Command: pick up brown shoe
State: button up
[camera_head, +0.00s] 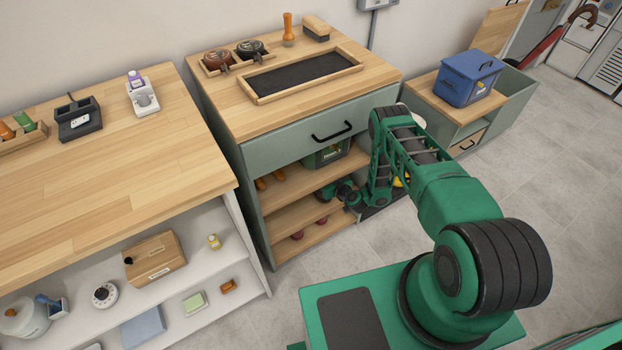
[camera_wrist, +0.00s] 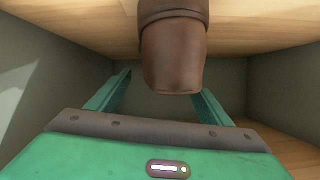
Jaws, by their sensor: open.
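The brown shoe (camera_wrist: 173,55) fills the upper middle of the wrist view, against a pale wooden shelf board (camera_wrist: 70,25). Its near rounded end lies between the two green fingers of my gripper (camera_wrist: 162,82), close to their tips. The gripper is open, with a gap visible beside the shoe. I cannot tell whether a finger touches it. In the head view my gripper (camera_head: 342,191) reaches into the open shelves of the green cabinet (camera_head: 250,215). The brown shoe cannot be made out for certain there.
Orange-brown items (camera_head: 270,180) and a dark green box (camera_head: 327,152) sit on the upper shelf. Small red items (camera_head: 310,229) are on the lower shelf. Grey cabinet walls (camera_wrist: 285,85) enclose the wrist view. A drawer (camera_head: 300,145) is above the shelves.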

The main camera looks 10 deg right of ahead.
jog(key=shift+x, duration=1.85)
jog(key=c, duration=1.4)
